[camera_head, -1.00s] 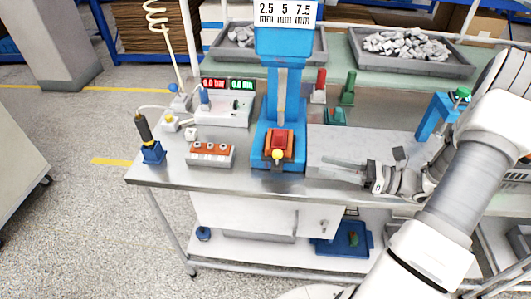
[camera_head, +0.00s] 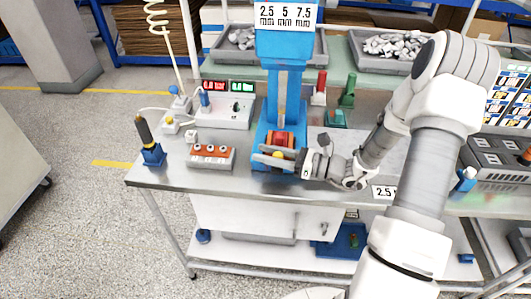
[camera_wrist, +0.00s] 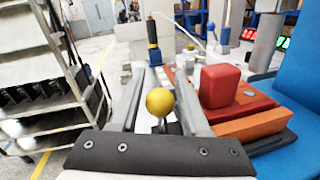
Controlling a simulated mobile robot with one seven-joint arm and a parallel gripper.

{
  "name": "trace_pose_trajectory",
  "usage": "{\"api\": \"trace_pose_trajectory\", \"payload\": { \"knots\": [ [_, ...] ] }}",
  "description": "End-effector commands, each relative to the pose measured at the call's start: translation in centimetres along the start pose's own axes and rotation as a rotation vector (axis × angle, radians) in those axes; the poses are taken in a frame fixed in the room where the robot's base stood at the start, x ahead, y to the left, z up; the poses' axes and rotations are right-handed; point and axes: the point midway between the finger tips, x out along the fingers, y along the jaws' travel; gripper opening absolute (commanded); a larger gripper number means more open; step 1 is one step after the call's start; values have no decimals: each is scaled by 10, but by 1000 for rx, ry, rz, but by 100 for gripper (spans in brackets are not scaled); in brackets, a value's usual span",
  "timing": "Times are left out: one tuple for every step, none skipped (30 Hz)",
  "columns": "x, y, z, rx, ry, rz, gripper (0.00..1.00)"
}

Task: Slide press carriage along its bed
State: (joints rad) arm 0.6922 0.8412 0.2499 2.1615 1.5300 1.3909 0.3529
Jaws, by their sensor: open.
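The blue press (camera_head: 265,130) stands on the metal bench. Its carriage, an orange-red block with a red top (camera_head: 284,138), sits at the foot of the press; it also shows at the right in the wrist view (camera_wrist: 220,87). A yellow ball knob (camera_wrist: 160,102) on a thin stem stands at the carriage's front side. My gripper (camera_head: 264,153) is at the press front, pointing left. In the wrist view its two open fingers (camera_wrist: 158,95) lie on either side of the knob, with gaps visible. Part of the knob is hidden in the head view.
An orange block with several round sockets (camera_head: 211,153) sits left of the press. A grey box with red and green displays (camera_head: 226,108) is behind it. A soldering-iron-like tool in a blue stand (camera_head: 152,152) is at the left bench corner. Trays of metal parts (camera_head: 395,48) are behind.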

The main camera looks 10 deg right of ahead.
Motion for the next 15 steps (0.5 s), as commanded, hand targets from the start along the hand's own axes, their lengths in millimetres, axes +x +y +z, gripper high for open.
{"api": "trace_pose_trajectory", "payload": {
  "knots": [
    [2,0,0,0,0,1,46],
    [3,0,0,0,1,1,46],
    [3,0,0,0,1,1,46],
    [4,0,0,0,1,1,46],
    [4,0,0,0,1,0,46],
    [4,0,0,0,1,0,46],
    [4,0,0,0,1,0,46],
    [3,0,0,0,1,0,46],
    [3,0,0,-1,1,0,46],
    [3,0,0,-1,1,0,43],
    [3,0,0,-1,1,0,37],
    [3,0,0,-1,1,0,30],
    [3,0,0,-1,1,0,25],
    [3,0,0,-1,1,0,19],
    [3,0,0,-1,1,0,12]
  ]
}}
